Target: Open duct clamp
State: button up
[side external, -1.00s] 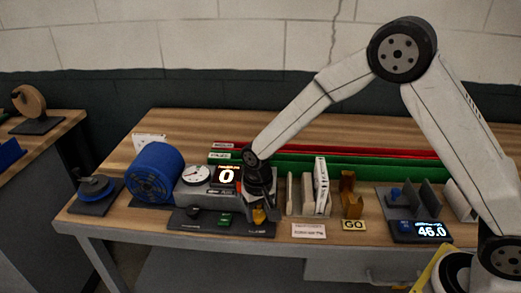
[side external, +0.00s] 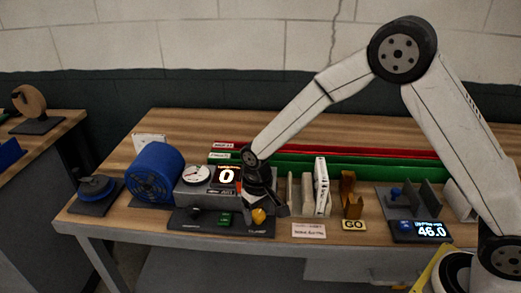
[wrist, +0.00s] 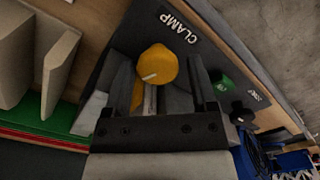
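The yellow clamp knob (side external: 258,216) sits at the right end of the dark control panel (side external: 200,222). In the wrist view the knob (wrist: 157,64) has a pale pointer line and lies beside the word CLAMP. My gripper (wrist: 160,75) is open, with one dark finger on each side of the knob and gaps to both. In the side view my gripper (side external: 266,203) is low over the panel, close behind the knob. How far down the fingertips reach is unclear. The grey duct housing (side external: 205,190) carries a dial gauge (side external: 196,174) and a display (side external: 227,175) reading 0.
A green button (side external: 224,219) and a black knob (side external: 194,213) share the panel. A blue fan drum (side external: 155,175) stands left. Upright filters (side external: 321,185) stand close right of my gripper. A scale display (side external: 430,230) reads 46.0. Red and green bins (side external: 380,166) lie behind.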

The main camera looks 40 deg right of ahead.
aim_at(260, 213)
jog(key=shift+d+m, duration=0.2)
jog(key=shift+m, duration=0.3)
jog(key=m, duration=0.3)
jog(key=shift+m, duration=0.3)
notch_tip(260, 213, up, 8)
jog(key=shift+r, duration=0.1)
jog(key=s+d+n+t, duration=0.2)
jog(key=s+d+n, duration=0.2)
jog(key=s+d, duration=0.7)
jog(key=shift+s+f+t, duration=0.2)
jog(key=shift+s+t, duration=0.1)
jog(key=shift+s, duration=2.15)
